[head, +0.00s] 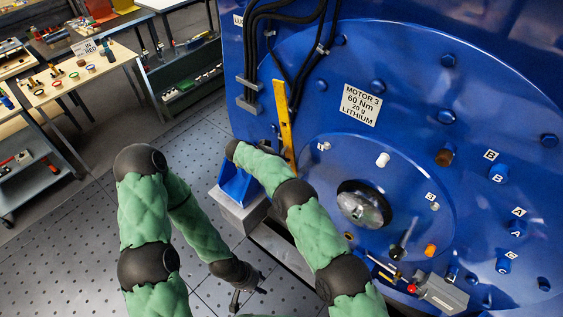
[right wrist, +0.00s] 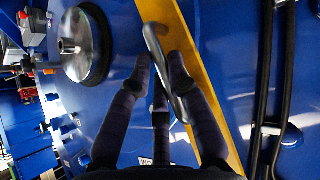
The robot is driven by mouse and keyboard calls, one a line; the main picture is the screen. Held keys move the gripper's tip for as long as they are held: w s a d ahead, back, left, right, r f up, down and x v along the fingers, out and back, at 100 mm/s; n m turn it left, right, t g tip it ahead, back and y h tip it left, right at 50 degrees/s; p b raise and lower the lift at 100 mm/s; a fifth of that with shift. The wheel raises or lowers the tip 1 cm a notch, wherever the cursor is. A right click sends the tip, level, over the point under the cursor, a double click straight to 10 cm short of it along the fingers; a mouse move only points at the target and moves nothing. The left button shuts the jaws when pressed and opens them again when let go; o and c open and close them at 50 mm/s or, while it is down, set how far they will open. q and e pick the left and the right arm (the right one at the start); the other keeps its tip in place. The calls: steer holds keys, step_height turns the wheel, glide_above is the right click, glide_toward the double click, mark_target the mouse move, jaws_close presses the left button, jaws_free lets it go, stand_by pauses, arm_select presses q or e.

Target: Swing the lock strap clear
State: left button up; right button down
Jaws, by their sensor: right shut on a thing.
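The lock strap (head: 284,125) is a yellow bar standing nearly upright on the blue motor face, left of the round hub plate, in the head view. In the right wrist view the yellow strap (right wrist: 182,40) runs diagonally, with a grey loop handle (right wrist: 157,50) on it. My right gripper (right wrist: 161,68) is shut on this handle, its dark fingers around it. In the head view my right arm largely hides that gripper. My left gripper (head: 248,295) hangs low over the floor, empty, its fingers apart, away from the strap.
The blue motor housing (head: 410,55) fills the right side, with a silver hub (head: 364,206), bolts and coloured plugs. Black cables (head: 288,50) run down near the strap's top. A grey box (head: 443,293) sits low right. Workbenches (head: 75,75) stand at upper left; the floor between is clear.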

steer(key=shift+w+r, duration=0.1)
steer(key=shift+r, duration=0.05)
steer(key=c, duration=1.4)
jaws_free()
steer(key=shift+o, duration=1.3)
steer(key=shift+a, duration=0.1)
steer(key=shift+w, duration=0.1)
steer(key=v, duration=1.2)
steer(key=shift+a+f, duration=0.2)
steer(key=shift+f, duration=0.05)
